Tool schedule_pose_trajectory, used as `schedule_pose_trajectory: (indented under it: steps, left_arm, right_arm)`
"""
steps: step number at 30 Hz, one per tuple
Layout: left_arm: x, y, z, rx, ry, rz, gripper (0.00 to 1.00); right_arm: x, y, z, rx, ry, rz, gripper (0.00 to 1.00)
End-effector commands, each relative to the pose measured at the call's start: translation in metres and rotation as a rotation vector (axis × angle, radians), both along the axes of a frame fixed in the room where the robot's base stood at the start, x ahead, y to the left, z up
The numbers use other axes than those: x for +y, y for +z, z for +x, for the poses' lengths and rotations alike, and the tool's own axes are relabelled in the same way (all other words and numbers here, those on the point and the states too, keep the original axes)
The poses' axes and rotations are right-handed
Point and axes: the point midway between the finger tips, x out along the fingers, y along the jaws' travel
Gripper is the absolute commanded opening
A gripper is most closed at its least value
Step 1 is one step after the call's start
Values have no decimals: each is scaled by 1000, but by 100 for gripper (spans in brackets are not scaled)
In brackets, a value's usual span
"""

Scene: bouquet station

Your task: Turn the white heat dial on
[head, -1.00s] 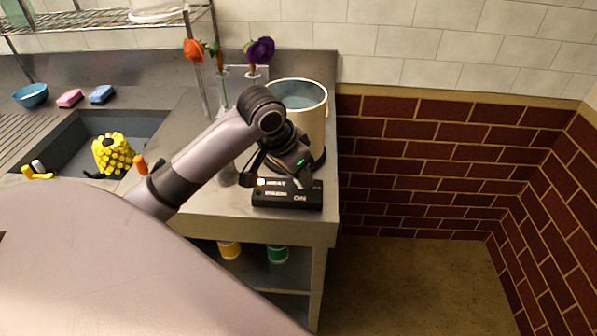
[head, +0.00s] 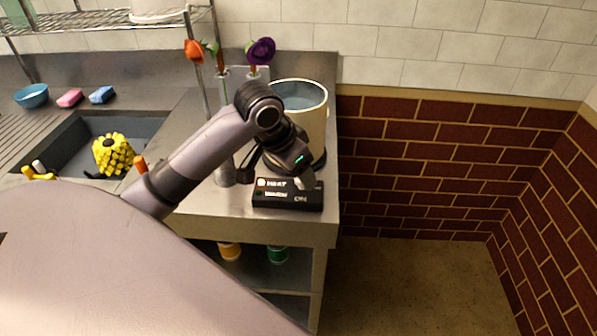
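My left gripper (head: 304,178) points down at the right part of the box top. A pale white piece (head: 306,184) shows right at its tip, likely the white heat dial, partly covered by the gripper. I cannot tell whether the fingers are closed on it. My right gripper is out of view.
A cream pot (head: 312,125) of bluish liquid stands right behind the box and my gripper. Vases with an orange flower (head: 194,51) and a purple flower (head: 261,52) stand at the back. The sink (head: 60,140) holds a yellow knobbly item (head: 113,154). Floor right of the counter is clear.

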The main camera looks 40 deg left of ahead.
Motion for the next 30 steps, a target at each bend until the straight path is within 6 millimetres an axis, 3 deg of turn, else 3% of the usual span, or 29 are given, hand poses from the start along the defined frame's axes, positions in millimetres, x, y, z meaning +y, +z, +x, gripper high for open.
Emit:
schedule_pose_trajectory:
  steps: [6,12,30]
  left_arm:
    - [4,35,-13,-7,-2,2,59]
    - [6,55,-21,-5,-1,2,59]
    - [6,57,-23,-3,-1,2,59]
  right_arm:
    - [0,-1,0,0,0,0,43]
    - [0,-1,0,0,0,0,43]
    - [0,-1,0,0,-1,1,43]
